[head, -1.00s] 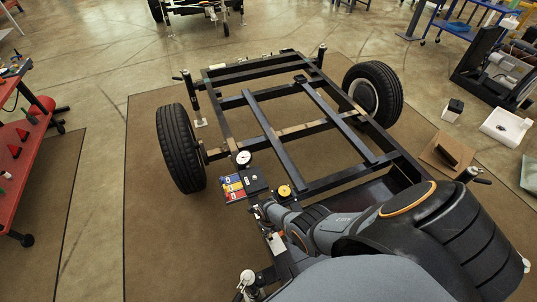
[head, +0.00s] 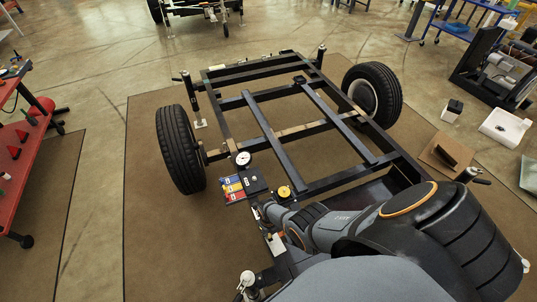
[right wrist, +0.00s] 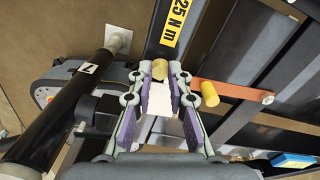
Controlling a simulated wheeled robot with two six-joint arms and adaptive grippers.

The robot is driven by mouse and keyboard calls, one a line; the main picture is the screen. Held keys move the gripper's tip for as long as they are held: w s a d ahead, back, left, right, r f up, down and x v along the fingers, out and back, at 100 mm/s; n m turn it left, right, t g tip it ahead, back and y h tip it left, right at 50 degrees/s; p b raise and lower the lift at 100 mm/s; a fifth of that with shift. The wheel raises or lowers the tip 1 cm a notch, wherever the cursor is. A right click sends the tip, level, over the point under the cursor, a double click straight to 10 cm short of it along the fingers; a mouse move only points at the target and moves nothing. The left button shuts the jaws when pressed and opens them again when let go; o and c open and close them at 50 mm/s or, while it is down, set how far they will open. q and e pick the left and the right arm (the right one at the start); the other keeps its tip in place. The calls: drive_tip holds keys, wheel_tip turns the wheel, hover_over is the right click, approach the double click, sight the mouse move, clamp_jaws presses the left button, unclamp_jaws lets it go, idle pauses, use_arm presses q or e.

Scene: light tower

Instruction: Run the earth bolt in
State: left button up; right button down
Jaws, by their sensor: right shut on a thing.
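My right gripper (right wrist: 157,72) shows in the right wrist view, its purple-padded fingers closed around a small brass-coloured round piece at the fingertips, which looks like the earth bolt (right wrist: 159,69). A white piece (right wrist: 158,100) lies behind it between the pads; I cannot tell if it is touched. My left gripper is not in view.
The dark chassis frame (head: 290,130) stands on a brown mat between two wheels (head: 180,148). A coloured tray (head: 238,188), a dial (head: 243,159) and a yellow round part (head: 284,191) sit close to the gripper. A black tube (right wrist: 75,100) runs left of the fingers.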

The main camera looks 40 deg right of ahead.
drive_tip(key=shift+w+d+r, duration=0.15)
drive_tip(key=shift+w, duration=0.2)
drive_tip(key=c, duration=1.3)
unclamp_jaws()
drive_tip(key=shift+s, duration=0.15)
drive_tip(key=shift+o, duration=0.2)
drive_tip(key=shift+s, duration=0.15)
